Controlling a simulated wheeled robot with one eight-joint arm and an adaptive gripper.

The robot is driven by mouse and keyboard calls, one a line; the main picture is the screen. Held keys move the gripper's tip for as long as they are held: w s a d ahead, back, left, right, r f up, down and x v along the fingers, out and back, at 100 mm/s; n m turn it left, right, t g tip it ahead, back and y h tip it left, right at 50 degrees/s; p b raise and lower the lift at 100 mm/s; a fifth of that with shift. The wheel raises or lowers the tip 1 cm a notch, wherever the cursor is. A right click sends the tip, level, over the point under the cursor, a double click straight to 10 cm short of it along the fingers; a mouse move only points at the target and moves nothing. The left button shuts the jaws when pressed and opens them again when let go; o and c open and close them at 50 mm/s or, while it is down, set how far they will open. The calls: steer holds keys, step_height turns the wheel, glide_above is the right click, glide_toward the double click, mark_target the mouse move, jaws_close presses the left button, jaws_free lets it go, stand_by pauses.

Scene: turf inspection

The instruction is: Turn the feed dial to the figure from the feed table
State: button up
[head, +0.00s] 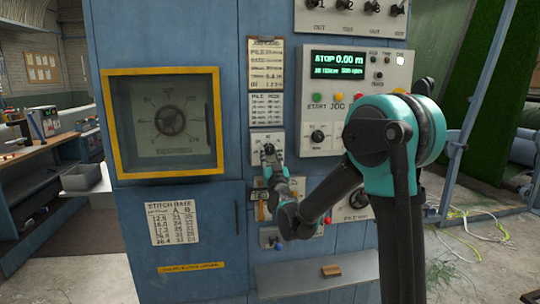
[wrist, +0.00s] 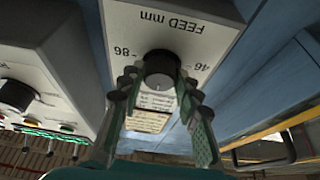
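The feed dial (wrist: 160,72) is a dark round knob on a white panel marked "FEED mm", which appears upside down in the wrist view with the figures 46 and 86 beside the knob. In the head view its panel (head: 278,138) is small, and my gripper covers part of it. My gripper (wrist: 160,85) has one finger on each side of the knob; it also shows in the head view (head: 269,158). The fingers are apart, and I cannot tell whether they touch the knob. A two-column printed table (head: 266,108) hangs above the dial, its figures too small to read surely.
A control panel (head: 345,73) with a green display, buttons and a knob is right of the dial. A yellow-framed window (head: 116,130) is left. A stitch rate card (head: 172,223) is lower left. A ledge (head: 300,283) with a brown block (head: 331,270) juts out below.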

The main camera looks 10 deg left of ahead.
steer(key=c, duration=0.6)
steer(key=shift+o, duration=0.2)
steer(key=shift+m, duration=0.3)
steer(key=m+h, duration=0.2)
steer(key=m, duration=0.1)
steer(key=m+h, duration=0.2)
steer(key=m, duration=0.2)
steer(key=shift+s+a, duration=0.1)
steer(key=shift+a, duration=0.1)
steer(key=m+h, duration=0.1)
steer(key=m, duration=0.1)
steer(key=m+h, duration=0.1)
steer(key=m, duration=0.2)
steer(key=shift+r+m+g+h, duration=0.1)
steer(key=shift+m+g+h, duration=0.2)
steer(key=shift+g, duration=0.1)
steer(key=shift+m, duration=0.3)
steer(key=o, duration=1.2)
steer(key=shift+c, duration=0.2)
